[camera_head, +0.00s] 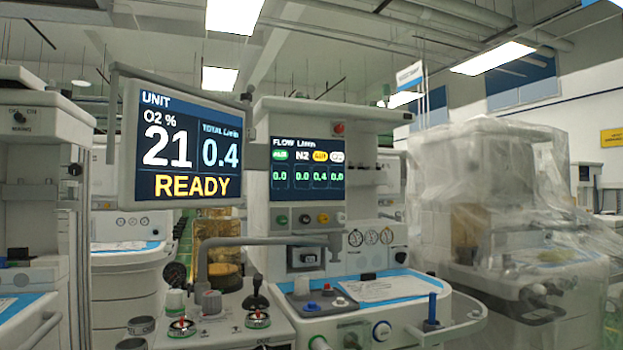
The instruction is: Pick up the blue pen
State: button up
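A slim blue upright thing (432,308) stands at the right front edge of the middle anaesthesia cart, beside its side rail. It is small in the picture, and I cannot tell whether it is the blue pen or a fitting of the cart. No other thing in view is clearly a pen. A white paper (378,291) lies on the blue-edged worktop (318,303) of the same cart, with a small dark object at its back edge. My gripper is not in view.
A large monitor (186,143) and a flow display (307,168) rise above the middle cart. A grey bent pipe (262,241) crosses above its left side. A plastic-draped cart (490,180) stands right. A curved rail (463,328) juts out at the front right.

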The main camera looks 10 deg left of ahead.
aim_at(432, 295)
jog(key=i+j+z, duration=0.1)
jog(key=j, duration=0.25)
jog(key=i+j+z, duration=0.15)
jog(key=j, duration=0.2)
jog(key=i+j+z, duration=0.1)
jog(key=j, duration=0.3)
jog(key=i+j+z, duration=0.15)
jog(key=j, duration=0.25)
